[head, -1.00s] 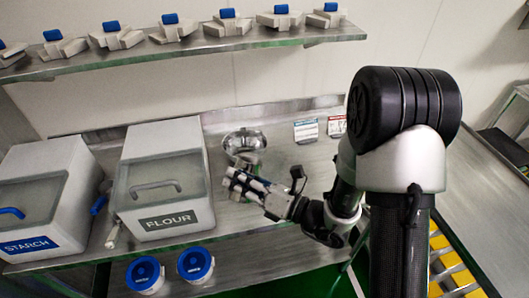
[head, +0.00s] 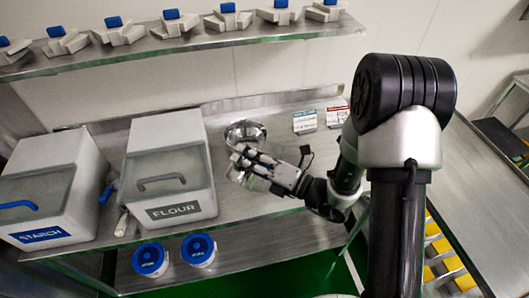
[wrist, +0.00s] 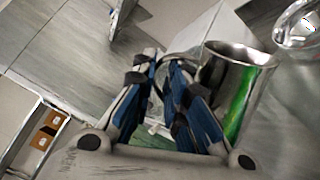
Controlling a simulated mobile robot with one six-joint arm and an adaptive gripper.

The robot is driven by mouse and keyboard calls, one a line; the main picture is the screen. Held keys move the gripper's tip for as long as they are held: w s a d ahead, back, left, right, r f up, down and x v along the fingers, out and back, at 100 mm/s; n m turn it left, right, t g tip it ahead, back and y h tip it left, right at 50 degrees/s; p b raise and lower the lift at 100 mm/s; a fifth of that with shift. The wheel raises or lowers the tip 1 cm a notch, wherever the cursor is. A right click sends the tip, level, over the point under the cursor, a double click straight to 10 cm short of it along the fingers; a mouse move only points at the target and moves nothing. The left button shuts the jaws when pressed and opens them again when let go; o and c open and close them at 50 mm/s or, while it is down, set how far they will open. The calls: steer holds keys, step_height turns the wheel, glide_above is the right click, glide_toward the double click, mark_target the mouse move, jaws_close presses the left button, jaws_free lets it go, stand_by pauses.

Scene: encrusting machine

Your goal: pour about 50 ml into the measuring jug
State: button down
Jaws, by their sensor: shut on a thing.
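My gripper (head: 240,156) is over the steel bench, right of the flour bin. In the wrist view its blue-padded fingers (wrist: 165,72) are closed around the dark curved handle of a steel jug (wrist: 232,85). The jug's open rim shows there, but its contents do not. In the head view the jug (head: 236,174) is mostly hidden under my fingers.
The flour bin (head: 170,185) stands close on the left, with the starch bin (head: 45,205) beyond it. Two small label cards (head: 305,121) stand at the back. Two blue-lidded tubs (head: 150,258) sit below. A shelf (head: 190,38) of moulds hangs above.

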steer(key=shift+w+d+r+m+p, duration=0.1)
steer(key=shift+w+r+m+p, duration=0.1)
steer(key=shift+r+m+p, duration=0.15)
steer(key=shift+w+d+f+m, duration=0.2)
steer(key=shift+w+d+m, duration=0.15)
steer(key=shift+w+m, duration=0.4)
stand_by(1.7)
steer(key=shift+d+p, duration=0.1)
steer(key=shift+p, duration=0.25)
steer(key=shift+s+f+b, duration=0.15)
steer(key=shift+s+b, duration=0.1)
steer(key=shift+b, duration=0.2)
steer(key=s+a+n+b, duration=0.1)
steer(key=n, duration=0.1)
steer(key=s+f+n+b, duration=0.1)
steer(key=n, duration=0.1)
steer(key=shift+s+a, duration=0.3)
steer(key=shift+a, duration=0.1)
steer(key=shift+s+n, duration=0.1)
steer(key=shift+n, duration=0.4)
steer(key=shift+s+a+f+n+b, duration=0.2)
steer(key=shift+s+f+n+b, duration=0.15)
steer(key=shift+n+b, duration=0.35)
